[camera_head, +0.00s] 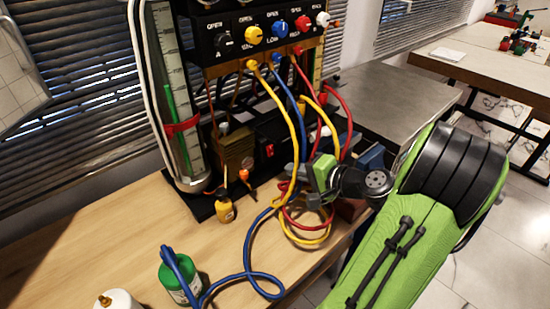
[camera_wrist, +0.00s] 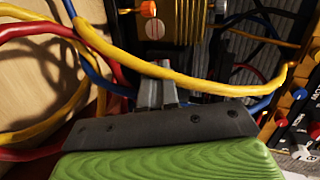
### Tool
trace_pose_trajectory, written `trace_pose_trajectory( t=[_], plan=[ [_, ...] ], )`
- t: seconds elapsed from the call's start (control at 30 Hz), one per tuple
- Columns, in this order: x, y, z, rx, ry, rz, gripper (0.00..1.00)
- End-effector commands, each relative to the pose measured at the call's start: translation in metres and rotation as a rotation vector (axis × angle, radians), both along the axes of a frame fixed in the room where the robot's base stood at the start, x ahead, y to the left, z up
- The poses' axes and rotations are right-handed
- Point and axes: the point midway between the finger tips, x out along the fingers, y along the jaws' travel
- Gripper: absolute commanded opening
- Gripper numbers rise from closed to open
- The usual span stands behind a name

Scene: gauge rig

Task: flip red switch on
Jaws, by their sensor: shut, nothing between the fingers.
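The red switch (camera_head: 269,149) is a small red rocker on a dark box behind the hoses, at the middle of the head view. I cannot tell its position, and I cannot make it out surely in the wrist view. My gripper (camera_head: 292,190) is just below and right of the switch, among the hoses, with its fingertips partly hidden in the head view. In the wrist view my gripper (camera_wrist: 158,88) has its two grey fingers together and empty. A yellow hose (camera_wrist: 190,80) crosses in front of the fingers; contact is unclear.
Red, blue and yellow hoses loop around my gripper. A panel (camera_head: 262,38) with several coloured knobs stands above. A brass block (camera_head: 235,150) is left of the switch.

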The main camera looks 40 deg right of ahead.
Motion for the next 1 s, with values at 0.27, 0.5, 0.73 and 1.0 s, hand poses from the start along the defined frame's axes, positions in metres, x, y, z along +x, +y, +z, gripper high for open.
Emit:
trace_pose_trajectory(
  t=[0.27,0.5,0.73,1.0],
  plan=[
    [-0.023,-0.045,0.0,0.104,-0.133,-0.154,0.0],
    [-0.021,-0.044,0.001,0.102,-0.13,-0.151,0.0],
    [0.012,-0.042,-0.008,0.101,-0.129,-0.144,0.0],
    [0.071,-0.04,-0.021,0.101,-0.129,-0.144,0.0]
  ],
)
